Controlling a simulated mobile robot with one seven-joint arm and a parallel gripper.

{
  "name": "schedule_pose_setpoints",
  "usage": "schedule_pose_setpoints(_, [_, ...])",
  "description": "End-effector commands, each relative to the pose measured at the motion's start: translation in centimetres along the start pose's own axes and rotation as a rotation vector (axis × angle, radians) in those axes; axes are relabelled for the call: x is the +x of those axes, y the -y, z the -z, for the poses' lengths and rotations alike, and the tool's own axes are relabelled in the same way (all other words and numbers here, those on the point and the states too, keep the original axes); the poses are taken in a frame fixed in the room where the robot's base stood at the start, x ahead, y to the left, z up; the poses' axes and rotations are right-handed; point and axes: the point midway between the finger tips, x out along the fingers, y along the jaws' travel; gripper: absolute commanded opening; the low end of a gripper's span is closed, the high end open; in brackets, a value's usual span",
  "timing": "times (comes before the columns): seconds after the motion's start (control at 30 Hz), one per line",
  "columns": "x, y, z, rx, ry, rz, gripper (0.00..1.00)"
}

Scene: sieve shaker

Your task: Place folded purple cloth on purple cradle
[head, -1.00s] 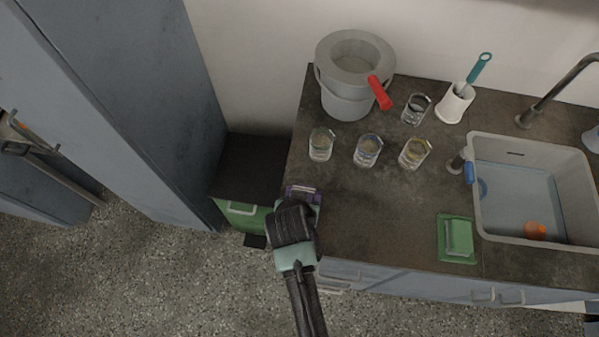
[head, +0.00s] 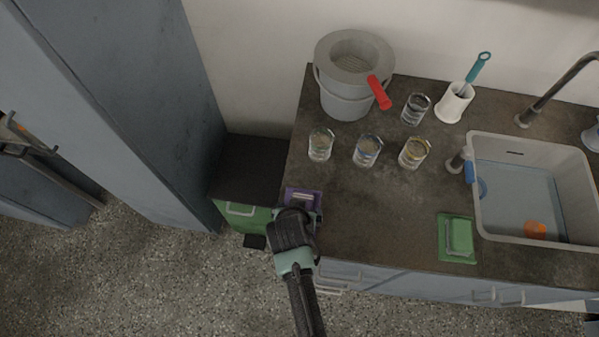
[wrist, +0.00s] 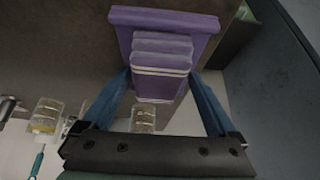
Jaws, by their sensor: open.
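The purple cradle (head: 317,194) sits at the left front corner of the counter; in the wrist view its flat purple plate (wrist: 119,16) shows at the top. The folded purple cloth (wrist: 160,58), with pale edge stripes, lies over the cradle's middle, inside its outline. In the head view the cloth is mostly hidden by my gripper (head: 297,213). In the wrist view my gripper (wrist: 160,80) is open, its two blue fingers on either side of the cloth with gaps showing. Whether the cloth's underside touches the cradle everywhere is hidden.
A green cradle with a green block (head: 457,238) lies to the right, beside the sink (head: 484,215). Several glasses (head: 367,150) and a grey bucket (head: 346,100) stand behind. A green bin (head: 240,215) is left of the counter. The counter's middle is clear.

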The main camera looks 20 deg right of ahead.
Motion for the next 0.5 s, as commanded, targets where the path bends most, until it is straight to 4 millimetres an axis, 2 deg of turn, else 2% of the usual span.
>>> schedule_pose_setpoints(0.27, [-1.0, -0.2, 0.1, 0.001, 0.002, -0.005, 0.98])
schedule_pose_setpoints(0.5, [-5.0, -0.2, 0.2, 0.000, 0.000, -0.003, 0.98])
